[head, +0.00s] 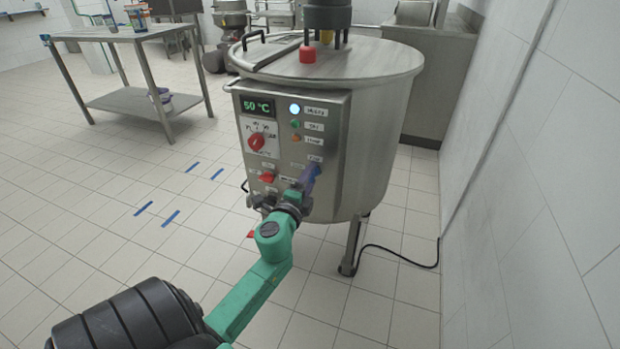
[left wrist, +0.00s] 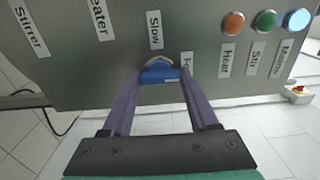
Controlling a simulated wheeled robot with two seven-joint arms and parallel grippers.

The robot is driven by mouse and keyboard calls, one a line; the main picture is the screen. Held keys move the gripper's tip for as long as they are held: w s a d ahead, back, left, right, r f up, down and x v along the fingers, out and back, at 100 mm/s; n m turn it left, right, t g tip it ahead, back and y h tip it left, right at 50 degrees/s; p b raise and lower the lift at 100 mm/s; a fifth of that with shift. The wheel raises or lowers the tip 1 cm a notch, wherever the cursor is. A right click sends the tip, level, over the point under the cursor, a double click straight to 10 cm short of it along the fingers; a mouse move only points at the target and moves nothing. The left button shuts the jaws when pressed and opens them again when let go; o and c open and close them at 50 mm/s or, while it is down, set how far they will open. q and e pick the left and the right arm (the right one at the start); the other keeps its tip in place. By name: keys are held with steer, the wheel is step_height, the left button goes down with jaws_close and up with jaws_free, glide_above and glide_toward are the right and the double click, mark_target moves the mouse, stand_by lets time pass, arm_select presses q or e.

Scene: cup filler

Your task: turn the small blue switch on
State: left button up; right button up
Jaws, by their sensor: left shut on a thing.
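The small blue switch (left wrist: 160,74) sits on the steel control panel of the tank, beside the "Slow" label. My left gripper (left wrist: 160,80) has its two purple fingers shut on either side of the switch. In the head view my left gripper (head: 308,180) reaches the lower right of the panel and mostly hides the switch. A label starting with "F" is partly covered by a finger. My right gripper is in neither view.
The steel tank (head: 385,130) carries a temperature display (head: 257,106), a red dial (head: 256,142), a red switch (head: 267,177) and indicator lights; the blue-white one (head: 294,109) is lit. A steel table (head: 100,33) stands back left. A tiled wall (head: 550,170) is on the right.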

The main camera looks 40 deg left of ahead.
arm_select(q)
steer(key=o, duration=1.4)
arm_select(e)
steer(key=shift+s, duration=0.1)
arm_select(q)
steer(key=shift+s+d+f, duration=0.1)
steer(key=shift+s+d, duration=0.05)
steer(key=shift+s, duration=0.15)
steer(key=b+v, duration=0.3)
steer(key=v, duration=1.1)
steer(key=shift+b, duration=0.4)
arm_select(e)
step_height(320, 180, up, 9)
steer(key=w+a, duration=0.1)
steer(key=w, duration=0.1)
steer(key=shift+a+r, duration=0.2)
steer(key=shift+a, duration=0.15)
